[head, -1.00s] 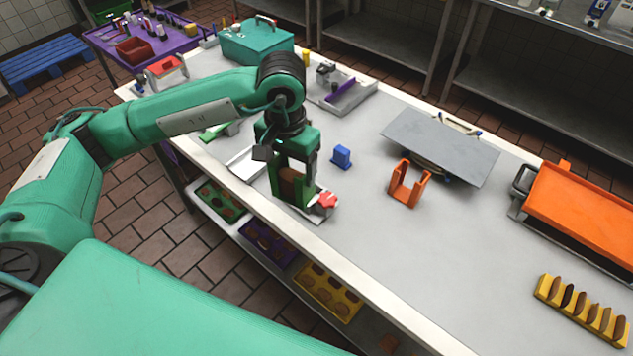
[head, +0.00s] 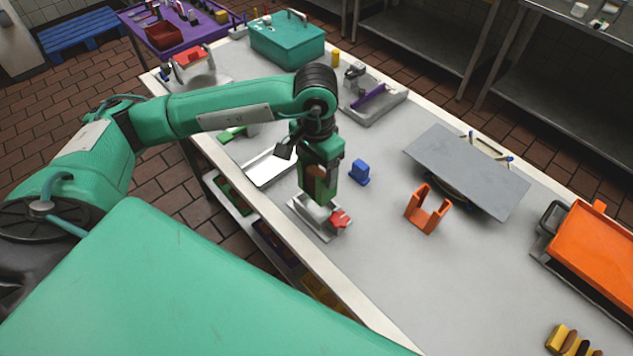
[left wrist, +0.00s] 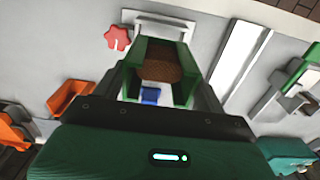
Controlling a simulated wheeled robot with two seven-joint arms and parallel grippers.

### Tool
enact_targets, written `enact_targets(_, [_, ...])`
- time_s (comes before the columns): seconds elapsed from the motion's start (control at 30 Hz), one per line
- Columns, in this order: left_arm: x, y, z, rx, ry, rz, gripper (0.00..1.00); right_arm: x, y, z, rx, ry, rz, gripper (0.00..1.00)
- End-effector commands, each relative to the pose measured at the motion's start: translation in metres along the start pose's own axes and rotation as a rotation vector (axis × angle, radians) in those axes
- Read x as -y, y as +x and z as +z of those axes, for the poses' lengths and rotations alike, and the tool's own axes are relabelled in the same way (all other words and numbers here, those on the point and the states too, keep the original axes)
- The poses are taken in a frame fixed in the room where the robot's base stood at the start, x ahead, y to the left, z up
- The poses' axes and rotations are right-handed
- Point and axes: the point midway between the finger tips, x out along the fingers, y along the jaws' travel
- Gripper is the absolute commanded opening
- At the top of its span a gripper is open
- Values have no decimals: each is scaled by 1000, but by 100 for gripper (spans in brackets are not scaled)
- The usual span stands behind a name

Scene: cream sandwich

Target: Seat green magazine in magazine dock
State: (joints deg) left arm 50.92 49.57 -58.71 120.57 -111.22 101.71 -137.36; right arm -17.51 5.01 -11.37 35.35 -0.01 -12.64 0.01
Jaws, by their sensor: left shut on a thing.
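The green magazine (head: 318,184), with brown round pieces inside, hangs upright in my left gripper (head: 319,172), which is shut on it. The grey magazine dock (head: 325,228) lies on the bench just under and in front of it, with a red star-shaped knob (head: 341,218) at its right end. The magazine's lower end overlaps the dock's far side in the head view; I cannot tell whether they touch. In the left wrist view the magazine (left wrist: 127,67) sits between the fingers, with the knob (left wrist: 117,38) and dock rim (left wrist: 158,19) beyond. My right gripper is not in view.
A blue block (head: 359,172) and an orange U-shaped holder (head: 428,208) stand right of the dock. A white tray (head: 268,169) lies left. A tilted grey plate (head: 467,170) and an orange tray (head: 600,250) are farther right.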

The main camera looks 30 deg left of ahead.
Motion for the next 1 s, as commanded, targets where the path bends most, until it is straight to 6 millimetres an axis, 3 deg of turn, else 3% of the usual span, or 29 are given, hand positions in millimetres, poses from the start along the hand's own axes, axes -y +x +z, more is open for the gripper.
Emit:
enact_targets(0.2, [0, 36, 0, 2, -1, 1, 33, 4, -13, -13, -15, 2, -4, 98])
enact_targets(0.43, [0, 53, 0, 1, -2, 0, 33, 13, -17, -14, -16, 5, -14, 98])
enact_targets(0.63, [0, 79, 0, 1, -2, 0, 33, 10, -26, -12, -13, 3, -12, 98])
enact_targets(1.0, [0, 85, -1, -2, -1, -1, 33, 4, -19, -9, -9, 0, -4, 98])
